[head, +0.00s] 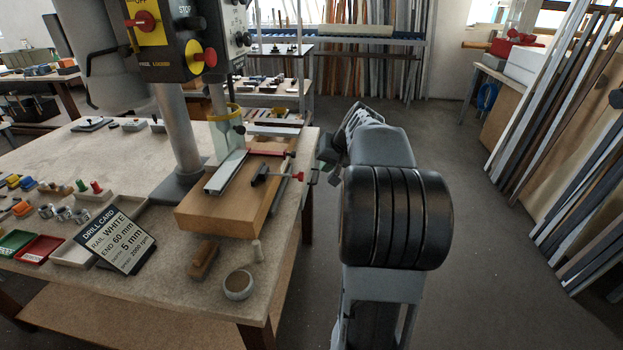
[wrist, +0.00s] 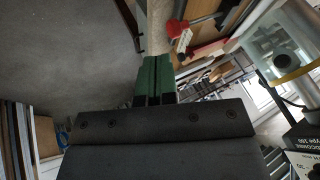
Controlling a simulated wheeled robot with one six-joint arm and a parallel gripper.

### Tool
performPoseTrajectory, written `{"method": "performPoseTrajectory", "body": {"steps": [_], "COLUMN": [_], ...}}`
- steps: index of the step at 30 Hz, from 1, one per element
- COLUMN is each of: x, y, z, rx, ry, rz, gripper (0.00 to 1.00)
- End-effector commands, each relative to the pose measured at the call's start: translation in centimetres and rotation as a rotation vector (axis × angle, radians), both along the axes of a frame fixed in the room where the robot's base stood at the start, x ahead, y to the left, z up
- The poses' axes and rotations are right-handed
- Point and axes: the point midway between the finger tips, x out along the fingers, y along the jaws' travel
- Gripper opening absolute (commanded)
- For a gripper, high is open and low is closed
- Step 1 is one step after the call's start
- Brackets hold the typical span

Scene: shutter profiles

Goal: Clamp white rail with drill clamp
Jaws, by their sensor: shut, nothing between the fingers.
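The white rail (head: 228,170) lies on a wooden block (head: 222,221) under the drill press. The drill clamp (head: 261,174) has a dark head and a red handle (head: 298,176); it sits over the block, to the right of the rail. I cannot tell whether it touches the rail. In the wrist view, a red knob (wrist: 178,30) on a pale, marked part shows beyond my fingers. My gripper (wrist: 153,80) has green fingers close together, shut and empty, beside the bench edge near the red handle. In the head view, my arm mostly hides the fingers.
The drill press column (head: 180,130) stands behind the block. A drill card (head: 118,240) reads rail white, end 60 mm, 5 mm. A brush (head: 203,260), a small peg (head: 257,250) and a round dish (head: 238,285) lie in front.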

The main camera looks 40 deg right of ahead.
Motion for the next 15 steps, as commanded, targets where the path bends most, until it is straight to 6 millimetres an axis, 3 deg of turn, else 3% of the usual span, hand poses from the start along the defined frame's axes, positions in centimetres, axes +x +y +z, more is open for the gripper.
{"method": "performPoseTrajectory", "body": {"steps": [1,3,6,15], "x": [0.1,0.2,0.6,3.5], "y": [-1.8,-3.3,-4.4,-4.0], "z": [-0.3,-0.4,-1.0,-5.0], "rx": [0.009,0.017,0.021,0.023], "ry": [-0.014,-0.030,-0.043,-0.041], "rz": [-0.025,-0.044,-0.057,-0.057], "gripper": [0.00,0.00,0.00,0.00]}}
